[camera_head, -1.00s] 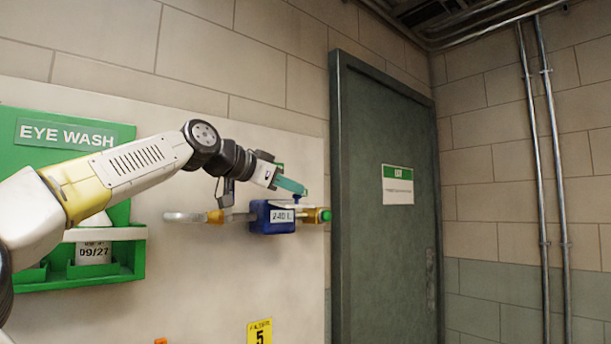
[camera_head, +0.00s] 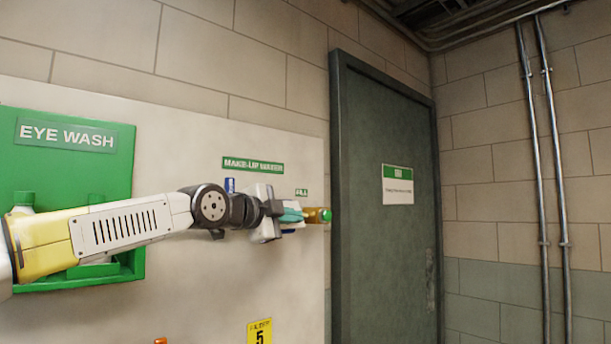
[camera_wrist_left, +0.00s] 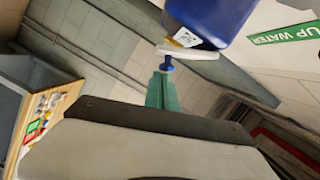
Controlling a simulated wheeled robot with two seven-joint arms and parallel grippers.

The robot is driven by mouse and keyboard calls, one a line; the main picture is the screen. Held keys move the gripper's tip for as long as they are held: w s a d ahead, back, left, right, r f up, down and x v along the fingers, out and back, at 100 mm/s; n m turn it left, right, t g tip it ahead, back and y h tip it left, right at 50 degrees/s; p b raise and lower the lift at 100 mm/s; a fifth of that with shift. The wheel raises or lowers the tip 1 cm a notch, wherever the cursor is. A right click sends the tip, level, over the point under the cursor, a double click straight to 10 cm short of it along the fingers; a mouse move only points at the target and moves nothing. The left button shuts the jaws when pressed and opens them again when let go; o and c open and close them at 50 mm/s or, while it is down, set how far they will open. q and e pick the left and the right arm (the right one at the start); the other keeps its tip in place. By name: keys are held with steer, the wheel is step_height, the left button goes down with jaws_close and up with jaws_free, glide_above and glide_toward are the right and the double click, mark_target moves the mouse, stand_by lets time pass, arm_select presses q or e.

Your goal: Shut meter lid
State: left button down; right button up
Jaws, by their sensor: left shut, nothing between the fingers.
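The blue meter (camera_wrist_left: 215,18) fills the top of the left wrist view, with a white label on its near side. A pale strip (camera_wrist_left: 188,52) and a small blue knob (camera_wrist_left: 168,64) show at its lower edge; I cannot tell how far the lid stands open. In the head view my arm hides most of the meter, and only a bit of blue (camera_head: 288,232) shows under the gripper. My left gripper (camera_head: 292,214) is shut and empty in front of the meter. Its green fingertips (camera_wrist_left: 163,88) are close to the knob; contact is unclear. My right gripper is out of view.
A brass fitting with a green end (camera_head: 319,215) juts out right of the gripper. The green eye wash station (camera_head: 75,170) is at the left, partly behind my arm. A grey door (camera_head: 385,270) stands at the right. The panel below is mostly clear.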

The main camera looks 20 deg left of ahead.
mark_target(288, 227)
arm_select(q)
steer(key=shift+w+a+f+m+t, duration=0.25)
steer(key=shift+a+f+m, duration=0.2)
steer(key=shift+f, duration=0.2)
steer(key=shift+w+a+f+m+t, duration=0.15)
steer(key=shift+w+a+f+m, duration=0.1)
steer(key=shift+a+f+m, duration=0.25)
steer(key=shift+f, duration=0.2)
